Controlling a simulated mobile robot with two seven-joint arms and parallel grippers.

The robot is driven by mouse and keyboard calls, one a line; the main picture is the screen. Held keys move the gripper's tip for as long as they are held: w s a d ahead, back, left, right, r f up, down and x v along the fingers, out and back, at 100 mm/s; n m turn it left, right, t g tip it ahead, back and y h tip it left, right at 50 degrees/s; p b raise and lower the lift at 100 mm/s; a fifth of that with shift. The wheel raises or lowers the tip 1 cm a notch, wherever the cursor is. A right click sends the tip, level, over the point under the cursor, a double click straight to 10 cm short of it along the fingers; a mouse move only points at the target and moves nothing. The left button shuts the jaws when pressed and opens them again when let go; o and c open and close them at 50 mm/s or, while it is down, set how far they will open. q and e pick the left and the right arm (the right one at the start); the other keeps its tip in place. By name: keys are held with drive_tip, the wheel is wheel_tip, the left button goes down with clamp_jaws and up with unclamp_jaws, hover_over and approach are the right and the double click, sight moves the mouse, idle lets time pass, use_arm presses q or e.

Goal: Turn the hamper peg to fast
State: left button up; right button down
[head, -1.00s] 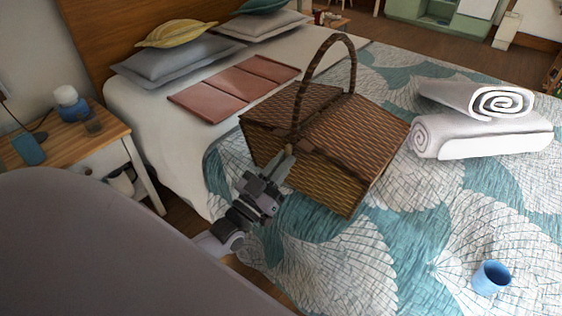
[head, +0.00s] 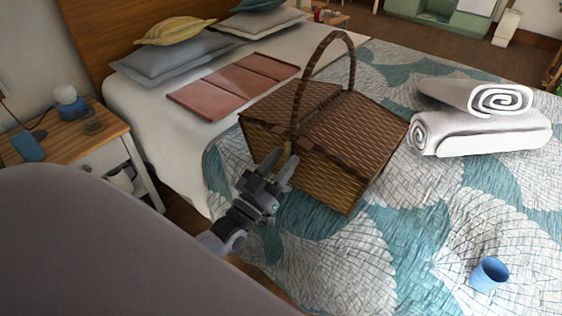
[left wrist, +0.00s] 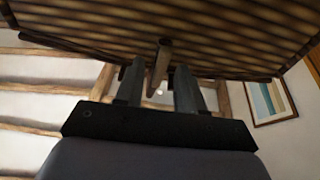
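The hamper is a brown wicker basket (head: 335,180) with a tall arched handle, standing on the bed with its lids down. A small wooden peg (head: 288,148) is at its near side, below the handle's base, partly hidden by my gripper in the head view. My left gripper (head: 279,163) is at that side with its two fingers apart. In the left wrist view the peg (left wrist: 160,62) stands between the two fingers (left wrist: 158,88), with a gap on each side. The wicker underside fills the top of that view. My right gripper is not in view.
Rolled white towels (head: 480,130) lie right of the hamper. A blue cup (head: 489,274) is at the lower right of the bed. A folded pink cloth (head: 232,88) lies behind. A bedside table (head: 75,135) stands at the left. The quilt right of my gripper is clear.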

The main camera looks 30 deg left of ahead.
use_arm(q)
drive_tip(key=shift+s, duration=0.1)
drive_tip(key=v, duration=0.7)
drive_tip(key=shift+b, duration=0.3)
drive_tip(key=shift+d, duration=0.1)
drive_tip(key=s+d+f+m+g+p, duration=0.1)
drive_tip(key=s+d+f+g+p, duration=0.5)
drive_tip(key=s+d+f+g, duration=0.3)
drive_tip(key=shift+s+f+m+g+h, duration=0.2)
drive_tip(key=shift+s+m+g+h, duration=0.15)
drive_tip(key=shift+s+g, duration=1.05)
drive_tip(key=shift+d, duration=0.15)
